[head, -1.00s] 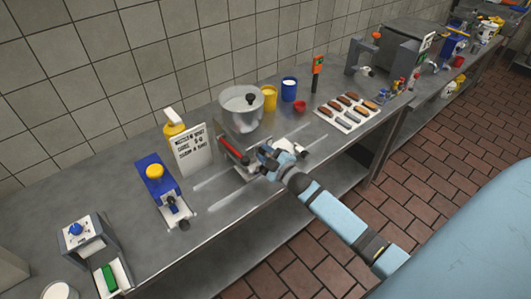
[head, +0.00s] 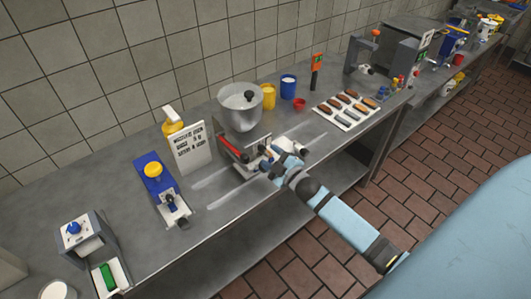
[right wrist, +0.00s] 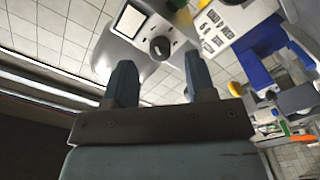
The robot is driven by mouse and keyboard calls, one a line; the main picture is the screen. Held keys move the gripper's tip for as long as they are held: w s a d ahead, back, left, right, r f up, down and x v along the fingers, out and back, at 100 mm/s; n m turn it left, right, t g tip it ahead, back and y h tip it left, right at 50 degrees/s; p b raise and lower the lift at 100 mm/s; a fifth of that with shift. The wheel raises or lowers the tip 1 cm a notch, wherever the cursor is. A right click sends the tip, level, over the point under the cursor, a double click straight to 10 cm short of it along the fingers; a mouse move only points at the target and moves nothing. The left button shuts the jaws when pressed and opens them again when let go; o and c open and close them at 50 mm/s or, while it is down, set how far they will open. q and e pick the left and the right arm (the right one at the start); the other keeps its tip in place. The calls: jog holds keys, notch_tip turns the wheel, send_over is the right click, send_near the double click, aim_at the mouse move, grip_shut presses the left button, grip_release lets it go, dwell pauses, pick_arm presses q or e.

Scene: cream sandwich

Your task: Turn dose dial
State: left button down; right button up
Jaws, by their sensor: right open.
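The cream depositor has a metal hopper (head: 240,108) with a black knob on its rim and a body with a red bar (head: 229,147) at the middle of the bench. My right gripper (head: 268,160) is at the front of its body. In the right wrist view, a dark round dial (right wrist: 160,48) sits on a pale grey panel (right wrist: 118,50) beside a white display. My right gripper (right wrist: 161,76) is open and empty, with the dial appearing between and just beyond its fingertips. I cannot tell the gap to the dial. My left gripper is out of view.
A white sign (head: 192,148) and a blue device with a yellow knob (head: 155,185) stand left of the depositor. Yellow (head: 268,95) and blue cups (head: 288,86), a red cup (head: 299,104) and a tray (head: 346,116) of eclair-like pieces are to the right. The bench front is mostly clear.

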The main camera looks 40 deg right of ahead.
jog(key=s+b, duration=0.1)
jog(key=s, duration=0.9)
jog(key=shift+s+d+b, duration=0.3)
jog(key=shift+d+b, duration=0.1)
